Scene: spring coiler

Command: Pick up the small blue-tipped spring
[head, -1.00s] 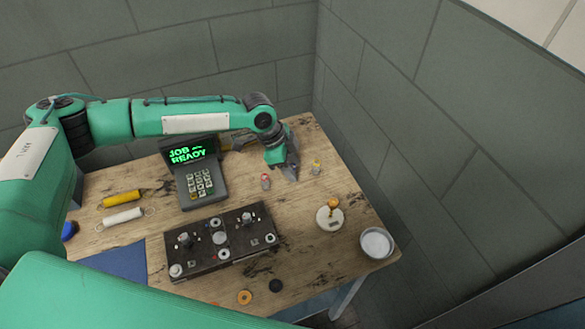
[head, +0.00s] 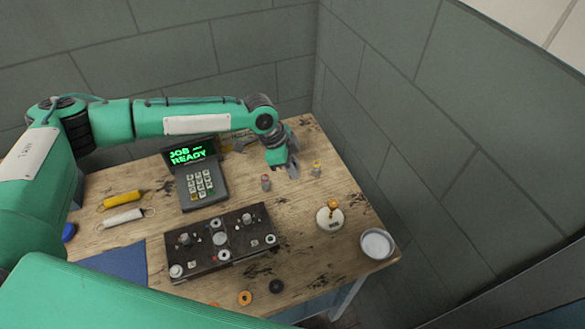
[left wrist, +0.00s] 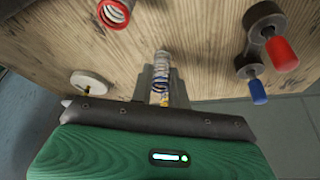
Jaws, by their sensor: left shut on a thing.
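In the left wrist view, the small blue-tipped spring (left wrist: 160,72) is a thin pale coil with blue rings, roughly upright in the picture. My left gripper (left wrist: 161,78) is shut on it, one grey finger on each side. In the head view my left gripper (head: 291,168) is low over the far right part of the table, between a red-topped spring (head: 265,182) and a yellow-topped piece (head: 316,168). The blue-tipped spring is hidden there by the fingers. Whether it still touches the table cannot be told. My right gripper is out of view.
A red-ringed coil (left wrist: 114,14) is near the fingers in the wrist view. The keypad unit (head: 193,172) reads "JOB READY". A dark coiler block (head: 220,240), a round stand (head: 330,218) and a white cup (head: 376,243) stand nearer. Walls rise behind and right.

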